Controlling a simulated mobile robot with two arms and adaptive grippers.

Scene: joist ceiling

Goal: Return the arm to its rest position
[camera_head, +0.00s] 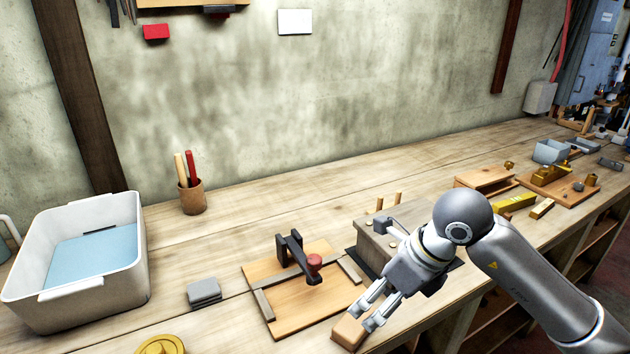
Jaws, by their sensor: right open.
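My right arm comes in from the lower right, bent over the front of the wooden workbench (220,245). My right gripper (358,318) points down and left, with its two fingers apart. It is just above or beside a small light wooden block (349,331) near the bench's front edge. I cannot tell whether the fingers touch the block. Behind the wrist is a grey box-like block (370,245) with wooden pegs on it, partly hidden by my arm. My left gripper is not in view.
A wooden board with a dark clamp and red knob (314,262) lies left of the gripper. A white tub (135,280), grey block (204,291) and pencil cup (193,198) stand further left. A yellow level (514,203) and wooden fixtures lie right. The bench's back middle is clear.

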